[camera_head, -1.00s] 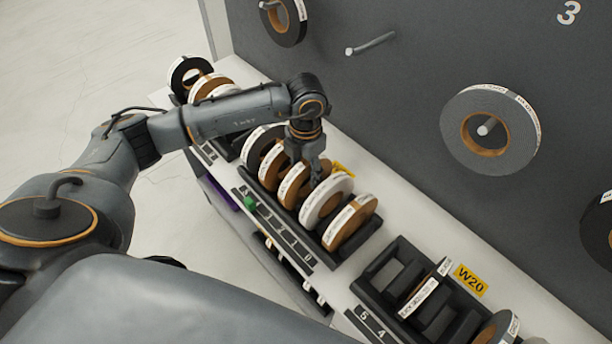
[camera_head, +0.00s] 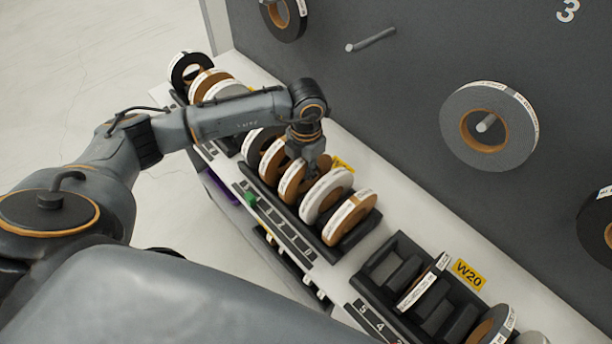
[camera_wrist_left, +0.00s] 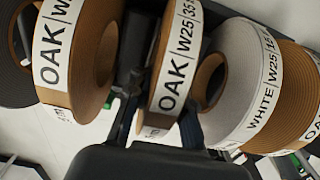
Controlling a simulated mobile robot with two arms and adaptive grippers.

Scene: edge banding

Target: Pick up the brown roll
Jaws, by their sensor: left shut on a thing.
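A brown roll (camera_head: 290,184) with a white label stands in the black rack on the shelf, between another brown roll (camera_head: 268,166) and a white roll (camera_head: 322,196). My left gripper (camera_head: 308,164) reaches down from above and is shut on this roll. In the left wrist view the held brown roll (camera_wrist_left: 172,65), labelled OAK W25, sits between my left fingers (camera_wrist_left: 160,118). Its lower part is hidden by the rack and neighbouring rolls in the head view. My right gripper is not in view.
A further OAK roll (camera_wrist_left: 75,60) and a white W25 roll (camera_wrist_left: 250,80) stand close on either side. The dark wall panel (camera_head: 400,110) with pegs and hanging rolls rises behind. A second rack (camera_head: 385,268) near the W20 sign has empty slots.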

